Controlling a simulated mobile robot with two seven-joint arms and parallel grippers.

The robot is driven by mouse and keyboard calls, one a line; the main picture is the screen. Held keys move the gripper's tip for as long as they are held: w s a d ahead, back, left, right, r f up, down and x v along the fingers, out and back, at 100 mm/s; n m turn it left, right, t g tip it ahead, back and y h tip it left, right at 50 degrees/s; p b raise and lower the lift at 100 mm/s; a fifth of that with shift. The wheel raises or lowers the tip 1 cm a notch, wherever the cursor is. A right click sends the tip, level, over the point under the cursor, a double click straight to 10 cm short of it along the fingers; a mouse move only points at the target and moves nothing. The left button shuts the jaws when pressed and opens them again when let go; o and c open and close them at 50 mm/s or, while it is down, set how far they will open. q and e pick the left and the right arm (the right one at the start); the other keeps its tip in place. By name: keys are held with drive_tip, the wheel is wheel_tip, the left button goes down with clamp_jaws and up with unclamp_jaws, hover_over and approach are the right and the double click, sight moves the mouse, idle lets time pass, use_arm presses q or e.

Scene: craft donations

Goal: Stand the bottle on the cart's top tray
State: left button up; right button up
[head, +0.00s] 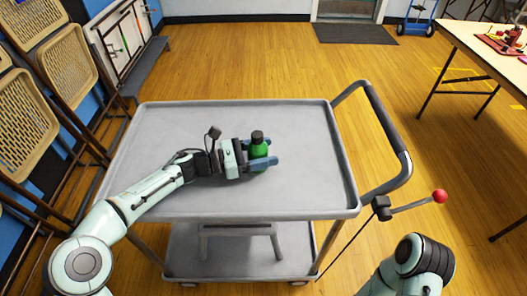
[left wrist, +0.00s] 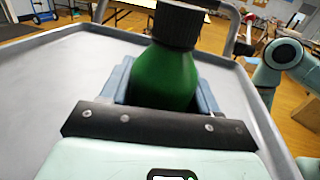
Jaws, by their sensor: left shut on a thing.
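The green bottle (head: 259,152) with a black cap is upright over the middle of the cart's grey top tray (head: 300,125). My left gripper (head: 262,154) reaches in from the left and is shut on the bottle's body, its blue fingers on either side. In the left wrist view the bottle (left wrist: 172,72) stands between the blue fingers, its cap cut off by the top edge. Its base is hidden, so I cannot tell whether it touches the tray. My right gripper is out of view; only part of that arm shows.
The rest of the top tray is bare, with a raised rim. The cart's dark push handle (head: 386,125) stands at its right. A lever with a red knob (head: 440,196) sticks out nearby. Folding chairs (head: 70,65) stand at left, and a table (head: 490,50) at right.

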use_arm(q)
drive_tip(key=o, duration=1.2)
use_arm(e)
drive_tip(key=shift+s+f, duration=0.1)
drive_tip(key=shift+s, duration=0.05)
use_arm(q)
drive_tip(key=shift+a, duration=0.35)
drive_tip(key=p+v, duration=0.1)
drive_tip(key=v, duration=1)
drive_tip(key=shift+s+a, duration=0.15)
drive_tip(key=shift+s, duration=0.05)
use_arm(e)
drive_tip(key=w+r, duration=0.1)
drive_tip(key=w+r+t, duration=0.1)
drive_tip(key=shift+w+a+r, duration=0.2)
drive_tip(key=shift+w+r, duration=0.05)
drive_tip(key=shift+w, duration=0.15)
use_arm(q)
drive_tip(key=shift+r, duration=0.1)
